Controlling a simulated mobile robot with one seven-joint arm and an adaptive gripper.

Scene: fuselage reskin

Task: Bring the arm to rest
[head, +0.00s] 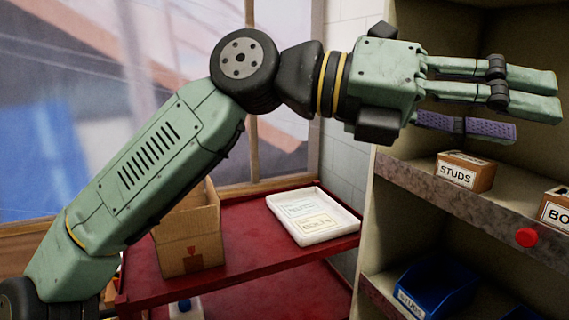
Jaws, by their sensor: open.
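My gripper (508,103) is at the upper right of the head view, at the end of my raised green arm. Its fingers point right, in front of the shelf unit (425,209) and above a small box labelled STUDS (465,171). The fingers stand apart, and a purple ribbed pad shows on the lower one. I see nothing held between them. The arm rises from the lower left, bends at a dark round joint and reaches right, level with the gripper.
A red cart (255,263) stands behind the arm, with an open cardboard box (188,241) and a white tray (312,216) holding labelled cards. A second box (556,208) is at the right edge. A blue bin (436,285) sits on the lower shelf. A window is behind.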

